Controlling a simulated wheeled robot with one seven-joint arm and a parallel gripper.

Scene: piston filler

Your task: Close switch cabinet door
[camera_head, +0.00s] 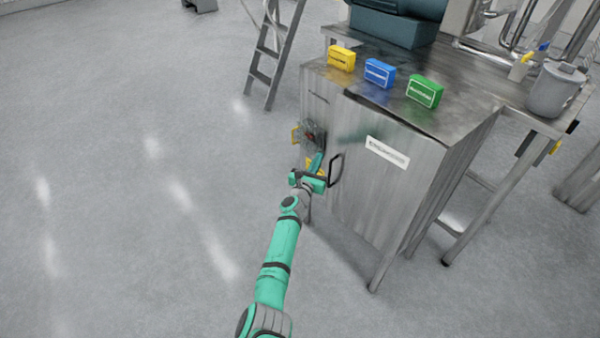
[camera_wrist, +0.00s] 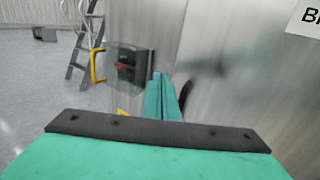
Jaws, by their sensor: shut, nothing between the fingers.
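The metal switch cabinet stands under the worktop, right of centre in the head view. Its door (camera_head: 385,205) is the brushed panel with a white label (camera_head: 387,152); in the wrist view the door (camera_wrist: 250,85) fills the right side. A black bar handle (camera_head: 336,170) is at the door's left edge. I cannot tell how far the door stands open. My gripper (camera_head: 319,161) is just left of the handle, in front of the narrower face with the switch. In the wrist view its teal fingers (camera_wrist: 163,95) are together and empty. Whether they touch the cabinet is unclear.
A dark switch box (camera_head: 312,133) with a yellow handle is beside my gripper, also in the wrist view (camera_wrist: 130,68). Yellow (camera_head: 341,58), blue (camera_head: 379,73) and green (camera_head: 425,91) boxes sit on the worktop. A stepladder (camera_head: 274,55) stands behind left. The left floor is clear.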

